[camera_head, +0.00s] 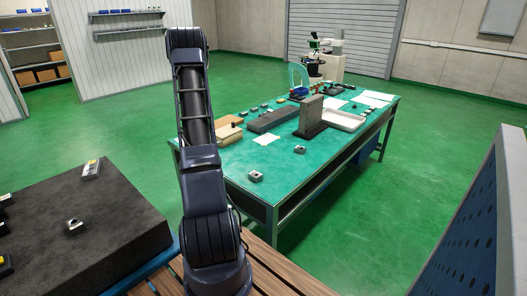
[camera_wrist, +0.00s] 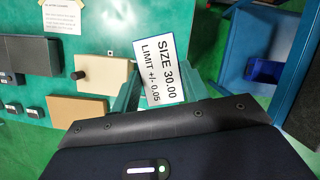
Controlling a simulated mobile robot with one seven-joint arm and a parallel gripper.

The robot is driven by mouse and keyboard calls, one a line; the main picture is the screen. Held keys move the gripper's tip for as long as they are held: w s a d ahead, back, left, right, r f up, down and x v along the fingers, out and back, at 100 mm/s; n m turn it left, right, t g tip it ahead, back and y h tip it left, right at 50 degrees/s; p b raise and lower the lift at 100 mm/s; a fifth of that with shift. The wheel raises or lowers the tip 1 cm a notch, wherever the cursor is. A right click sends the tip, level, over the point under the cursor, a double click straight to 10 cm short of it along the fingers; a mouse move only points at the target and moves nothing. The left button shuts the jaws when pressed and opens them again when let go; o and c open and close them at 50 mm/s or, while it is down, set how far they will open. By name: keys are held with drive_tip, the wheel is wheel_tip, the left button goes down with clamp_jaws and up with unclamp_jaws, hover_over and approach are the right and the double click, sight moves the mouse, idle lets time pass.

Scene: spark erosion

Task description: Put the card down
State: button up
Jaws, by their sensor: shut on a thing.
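A white card (camera_wrist: 161,66) printed "SIZE 30.00 LIMIT +/- 0.05" is between the fingers of my gripper (camera_wrist: 166,92) in the wrist view. The gripper is shut on it, and the card is slightly tilted in the picture. The green-topped workbench (camera_wrist: 105,25) lies beyond and to the left of the card. In the head view my arm stands in front of the near-left end of the workbench (camera_head: 283,178); the gripper and card are not visible there.
The workbench carries tan blocks (camera_wrist: 103,77), a dark grey block (camera_wrist: 28,50), a white tray (camera_head: 343,121) and papers (camera_head: 374,99). A dark granite slab (camera_head: 90,240) stands at the left. A blue perforated panel (camera_head: 480,230) is at the right. The bench's near corner has bare space.

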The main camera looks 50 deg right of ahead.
drive_tip(key=s+d+f+m, duration=0.1)
drive_tip(key=s+d, duration=0.3)
drive_tip(key=d, duration=0.3)
drive_tip(key=s+d+f+m, duration=0.1)
drive_tip(key=s+d, duration=0.3)
drive_tip(key=d, duration=0.3)
drive_tip(key=m+y, duration=0.1)
drive_tip(key=m, duration=0.1)
hover_over(264, 150)
drive_tip(key=w, duration=0.2)
wheel_tip(264, 150, down, 3)
wheel_tip(264, 150, down, 20)
drive_tip(key=shift+s+d+r, duration=0.15)
drive_tip(key=o, duration=1)
drive_tip(key=v, duration=1.2)
